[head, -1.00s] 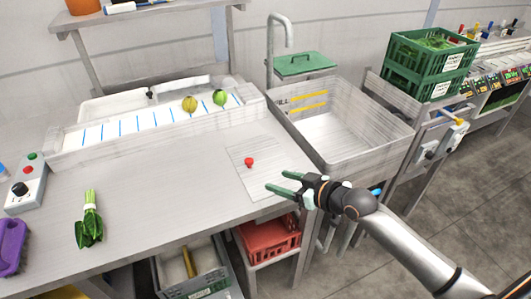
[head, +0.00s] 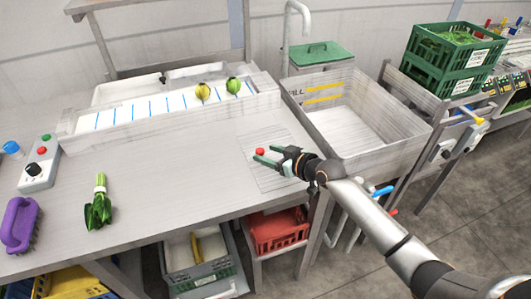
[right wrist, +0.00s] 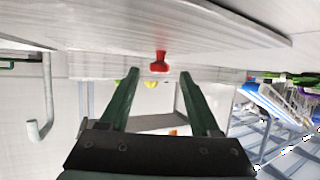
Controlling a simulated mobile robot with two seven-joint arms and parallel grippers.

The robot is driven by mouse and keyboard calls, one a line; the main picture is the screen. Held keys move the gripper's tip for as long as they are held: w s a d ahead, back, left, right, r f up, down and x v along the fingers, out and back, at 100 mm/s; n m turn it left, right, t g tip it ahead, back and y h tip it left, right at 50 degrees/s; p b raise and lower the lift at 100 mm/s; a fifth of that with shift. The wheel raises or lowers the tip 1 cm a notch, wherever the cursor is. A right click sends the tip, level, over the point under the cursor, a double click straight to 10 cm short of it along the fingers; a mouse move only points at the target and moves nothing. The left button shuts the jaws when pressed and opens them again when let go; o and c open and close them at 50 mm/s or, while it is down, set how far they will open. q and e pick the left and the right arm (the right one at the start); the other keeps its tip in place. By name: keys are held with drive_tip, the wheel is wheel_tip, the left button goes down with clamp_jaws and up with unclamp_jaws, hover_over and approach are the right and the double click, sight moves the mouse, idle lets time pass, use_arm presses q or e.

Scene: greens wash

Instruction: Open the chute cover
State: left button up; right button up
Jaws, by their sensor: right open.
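A thin, flat rectangular panel (head: 257,175) with a red knob (head: 260,151) lies in the right part of the grey worktop. It looks like the chute cover and lies flat. My right gripper (head: 266,155) is open, with its green fingers at the knob, low over the panel. In the right wrist view the red knob (right wrist: 160,61) shows ahead, between the line of the two spread fingertips (right wrist: 160,73), not gripped. My left gripper is out of view.
A deep sink (head: 365,125) with a tap adjoins the worktop on the right. A red crate (head: 278,230) stands below. Leafy greens (head: 98,205), a purple brush (head: 19,225) and a control box (head: 40,165) lie at left. A white trough (head: 150,110) runs along the back.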

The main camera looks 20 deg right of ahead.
drive_tip(key=shift+x, duration=0.85)
clamp_jaws()
idle(0.9)
